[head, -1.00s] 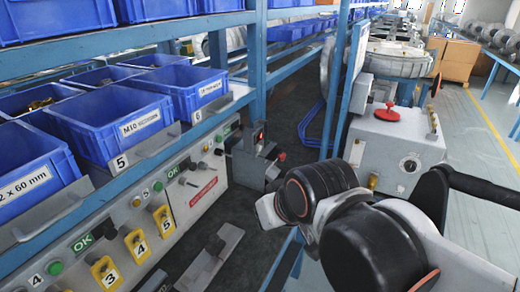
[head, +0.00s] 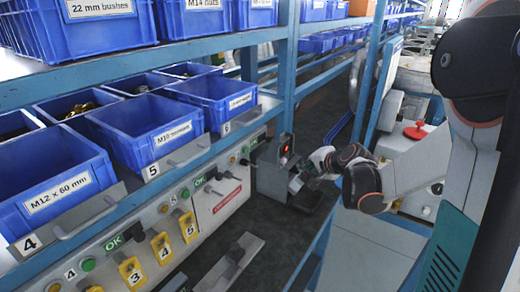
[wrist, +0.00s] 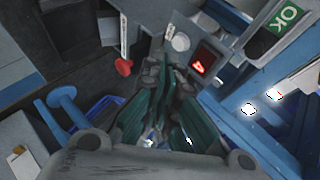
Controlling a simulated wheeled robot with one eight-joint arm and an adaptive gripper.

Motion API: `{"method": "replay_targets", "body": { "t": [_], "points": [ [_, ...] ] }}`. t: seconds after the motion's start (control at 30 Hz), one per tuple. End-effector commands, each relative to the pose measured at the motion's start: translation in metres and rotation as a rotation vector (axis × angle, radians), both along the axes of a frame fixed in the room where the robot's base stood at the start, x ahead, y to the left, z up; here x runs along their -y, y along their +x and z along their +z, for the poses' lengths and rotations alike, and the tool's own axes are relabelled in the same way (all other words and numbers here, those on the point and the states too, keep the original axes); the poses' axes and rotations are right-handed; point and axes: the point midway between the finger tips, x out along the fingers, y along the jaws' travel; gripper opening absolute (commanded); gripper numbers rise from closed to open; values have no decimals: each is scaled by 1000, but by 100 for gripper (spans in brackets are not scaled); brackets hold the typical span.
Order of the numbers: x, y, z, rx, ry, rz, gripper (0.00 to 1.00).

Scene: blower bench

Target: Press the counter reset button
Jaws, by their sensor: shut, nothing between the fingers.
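The counter is a grey box (head: 270,170) with a lit red display (head: 285,148), standing at the end of the bench front. In the wrist view its red display (wrist: 203,63) is just right of my fingertips. A pale round button (wrist: 181,42) shows beside the display, just beyond the fingertips; I cannot read any label on it. My gripper (wrist: 168,72) is shut and empty, its fingers pointing at the counter's face. In the head view my gripper (head: 303,182) is at the counter's right side, partly hard to make out. Contact with the button cannot be told.
A lever with a red knob (wrist: 123,67) is left of my fingers in the wrist view. Blue bins (head: 152,130) fill the shelf at left, above a panel with yellow numbered tags (head: 161,247). A blue frame post (head: 287,75) rises behind the counter. A red knob (head: 415,131) tops a machine at right.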

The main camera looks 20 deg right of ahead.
Motion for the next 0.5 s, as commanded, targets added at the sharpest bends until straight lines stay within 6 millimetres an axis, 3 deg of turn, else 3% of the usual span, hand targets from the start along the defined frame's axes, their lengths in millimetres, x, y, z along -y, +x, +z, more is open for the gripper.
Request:
{"method": "replay_targets", "body": {
  "t": [0.03, 0.2, 0.5],
  "points": [
    [19, -3, -11, 3, 42, -43, 0],
    [49, -10, -32, 14, 143, -129, 0],
    [55, -13, -36, 16, 168, -147, 0]
  ]
}}
